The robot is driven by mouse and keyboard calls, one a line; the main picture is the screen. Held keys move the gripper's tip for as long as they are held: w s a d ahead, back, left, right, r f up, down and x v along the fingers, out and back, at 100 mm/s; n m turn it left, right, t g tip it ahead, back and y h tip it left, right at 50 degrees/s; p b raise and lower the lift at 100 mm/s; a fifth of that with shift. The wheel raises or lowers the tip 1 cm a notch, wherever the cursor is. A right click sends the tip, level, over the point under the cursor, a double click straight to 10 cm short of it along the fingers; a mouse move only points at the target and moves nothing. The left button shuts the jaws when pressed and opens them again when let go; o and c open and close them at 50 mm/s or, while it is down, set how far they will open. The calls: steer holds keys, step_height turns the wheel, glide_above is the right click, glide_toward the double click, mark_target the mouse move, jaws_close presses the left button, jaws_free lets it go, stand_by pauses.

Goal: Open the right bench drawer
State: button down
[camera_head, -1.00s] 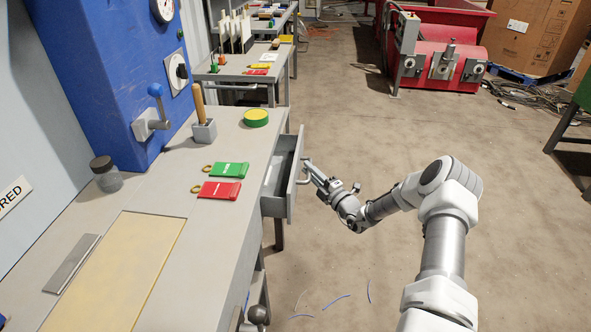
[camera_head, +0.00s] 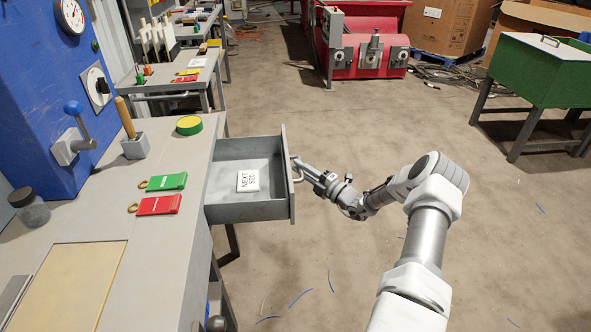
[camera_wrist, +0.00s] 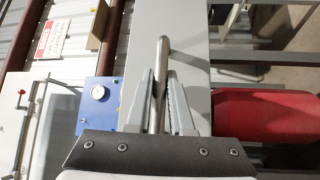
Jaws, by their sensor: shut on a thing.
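The right bench drawer (camera_head: 225,213) is pulled well out from the grey bench (camera_head: 98,222). Its grey inside shows, with a white card (camera_head: 248,181) lying flat on the drawer floor; the card has dark print on it. My gripper (camera_head: 298,166) is at the drawer's front face, shut on the drawer's handle. In the wrist view the metal bar handle (camera_wrist: 163,60) runs between the two fingers of my gripper (camera_wrist: 160,100), in front of the grey drawer front (camera_wrist: 190,62).
On the bench lie a green tag (camera_head: 167,182), a red tag (camera_head: 159,205) and a yellow-green disc (camera_head: 189,125). A green bin on legs (camera_head: 540,75) stands at the right, and a red machine (camera_head: 368,58) at the back. The floor right of the drawer is open, with a few wire scraps.

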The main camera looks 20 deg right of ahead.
steer(key=c, duration=0.8)
jaws_free()
steer(key=shift+s, duration=0.1)
steer(key=p+v, duration=0.3)
steer(key=v, duration=1.4)
steer(key=shift+d, duration=0.1)
